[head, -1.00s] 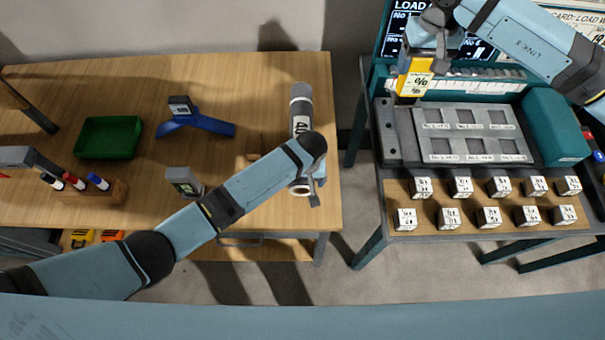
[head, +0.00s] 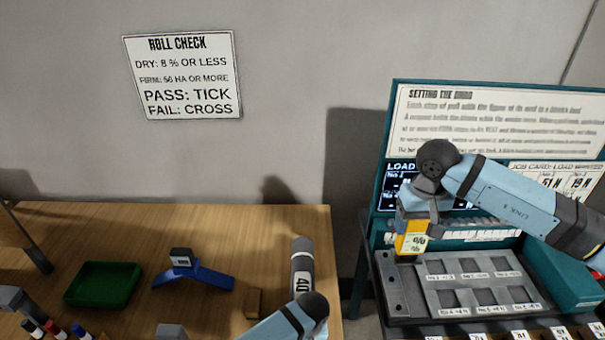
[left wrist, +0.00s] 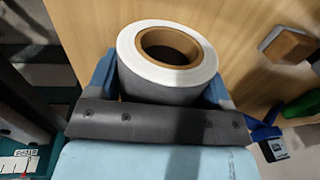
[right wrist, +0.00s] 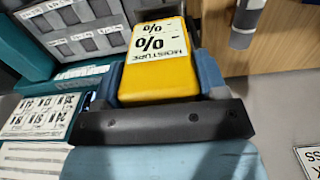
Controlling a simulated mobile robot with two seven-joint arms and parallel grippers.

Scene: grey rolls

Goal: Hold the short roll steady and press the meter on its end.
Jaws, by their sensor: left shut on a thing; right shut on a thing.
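The grey roll (head: 302,262), with a white band marked 40, is at the right end of the wooden table. Its white end and brown core show in the left wrist view (left wrist: 203,62). My left gripper (left wrist: 160,88) is shut on the roll, one finger on each side near this end. In the head view my left arm hides the roll's near part. My right gripper (head: 412,218) is shut on the yellow moisture meter (head: 410,238), above the teal bench, right of the roll and apart from it. The meter's label with % signs shows in the right wrist view (right wrist: 158,50).
A green tray (head: 103,285), a blue stand (head: 195,277) with a small grey device and a wooden block (head: 253,303) are left of the roll. The teal bench holds a grey slotted board (head: 480,285). A Roll Check sign (head: 183,77) is on the wall.

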